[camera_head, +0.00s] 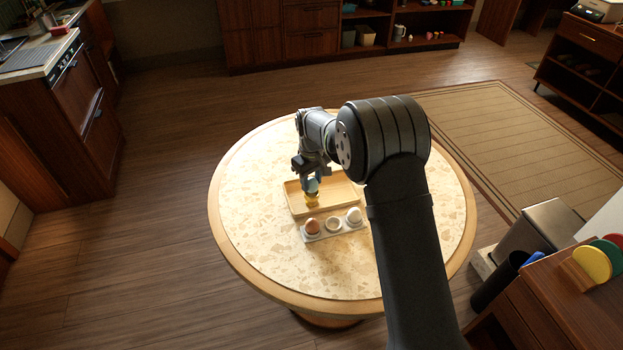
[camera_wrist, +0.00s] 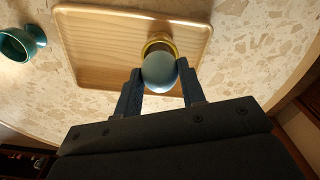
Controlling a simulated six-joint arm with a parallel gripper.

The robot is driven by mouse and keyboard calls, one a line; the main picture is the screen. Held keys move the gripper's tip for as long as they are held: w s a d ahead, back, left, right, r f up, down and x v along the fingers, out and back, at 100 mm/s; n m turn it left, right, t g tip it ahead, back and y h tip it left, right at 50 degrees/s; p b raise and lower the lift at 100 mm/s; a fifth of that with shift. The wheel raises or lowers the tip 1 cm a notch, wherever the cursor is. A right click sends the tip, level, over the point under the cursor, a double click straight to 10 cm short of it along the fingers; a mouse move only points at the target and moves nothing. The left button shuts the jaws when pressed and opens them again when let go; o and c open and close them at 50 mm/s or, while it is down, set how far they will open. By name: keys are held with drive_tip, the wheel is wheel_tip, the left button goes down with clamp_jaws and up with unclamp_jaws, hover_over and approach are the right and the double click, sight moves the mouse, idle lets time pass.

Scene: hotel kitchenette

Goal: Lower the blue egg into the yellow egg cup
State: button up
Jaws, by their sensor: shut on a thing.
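My gripper (camera_head: 310,178) is over the round table and shut on the blue egg (camera_head: 312,186). In the wrist view the egg (camera_wrist: 160,72) sits between the two fingertips (camera_wrist: 159,83). The yellow egg cup (camera_head: 312,200) stands upright on the wooden tray, directly below the egg in the head view. In the wrist view the cup (camera_wrist: 160,42) shows as a yellow rim partly hidden by the egg. I cannot tell whether the egg touches the cup.
The wooden tray (camera_head: 343,190) has free room beside the cup. A white holder (camera_head: 333,235) in front carries a brown egg (camera_head: 312,227) and a white egg (camera_head: 354,215), with an open cup (camera_head: 333,224) between them. A teal cup (camera_wrist: 22,43) lies outside the tray.

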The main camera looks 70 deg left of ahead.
sight(312, 198)
drive_tip(key=shift+f, duration=1.25)
idle(0.4)
drive_tip(key=o, duration=0.7)
drive_tip(key=shift+o, duration=0.2)
wheel_tip(312, 198, up, 18)
drive_tip(key=shift+f, duration=0.25)
wheel_tip(312, 198, down, 17)
drive_tip(key=shift+f, duration=0.15)
idle(0.5)
